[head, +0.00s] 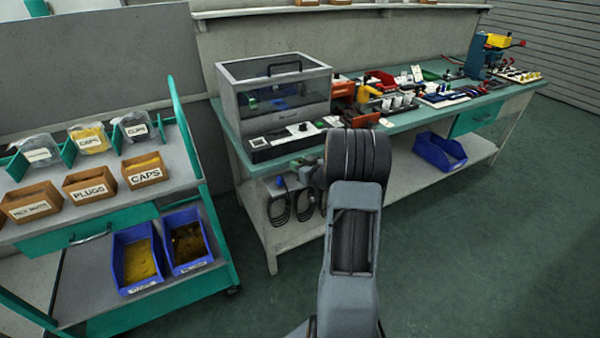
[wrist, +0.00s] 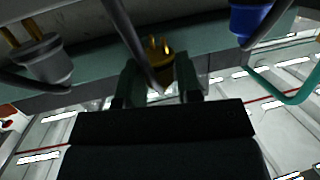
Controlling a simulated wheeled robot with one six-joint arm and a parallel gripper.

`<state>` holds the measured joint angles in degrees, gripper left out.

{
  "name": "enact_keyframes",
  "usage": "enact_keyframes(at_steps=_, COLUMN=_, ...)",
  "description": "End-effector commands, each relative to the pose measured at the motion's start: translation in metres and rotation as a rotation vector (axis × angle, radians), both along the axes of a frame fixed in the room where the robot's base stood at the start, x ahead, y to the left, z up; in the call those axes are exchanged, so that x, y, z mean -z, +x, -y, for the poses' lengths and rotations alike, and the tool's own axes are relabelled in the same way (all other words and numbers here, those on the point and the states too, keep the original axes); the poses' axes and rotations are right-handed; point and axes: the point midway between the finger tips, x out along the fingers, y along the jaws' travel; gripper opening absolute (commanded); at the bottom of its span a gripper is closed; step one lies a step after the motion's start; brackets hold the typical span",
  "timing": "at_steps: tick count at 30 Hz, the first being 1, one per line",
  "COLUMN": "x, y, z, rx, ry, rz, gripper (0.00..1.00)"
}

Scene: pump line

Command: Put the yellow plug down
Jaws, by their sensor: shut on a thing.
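The yellow plug (wrist: 155,68) is in the middle of the wrist view, with its brass prongs pointing up in the picture. My gripper (wrist: 159,82) is shut on it, with one dark finger on each side. A dark cable crosses in front of the plug and hides part of it. A grey plug (wrist: 44,62) with brass prongs is at the left, apart from my fingers. In the head view my arm hides the gripper and the yellow plug.
The green-edged workbench (head: 440,107) carries a clear-lidded box (head: 275,90) and several tools. Dark cable loops (head: 279,208) hang below its edge. A blue object (wrist: 250,20) is at upper right in the wrist view. A trolley (head: 190,150) stands left. The right floor is clear.

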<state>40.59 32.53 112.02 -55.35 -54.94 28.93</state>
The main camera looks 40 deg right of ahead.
Motion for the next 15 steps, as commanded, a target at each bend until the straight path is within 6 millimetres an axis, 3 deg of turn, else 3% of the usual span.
enact_keyframes(at_steps=6, x=0.029, y=-0.001, z=0.0, rx=0.0, ry=0.0, rz=-0.001, gripper=0.05)
enact_keyframes(at_steps=15, x=0.03, y=-0.001, z=0.0, rx=0.0, ry=0.0, rz=0.0, gripper=0.05)
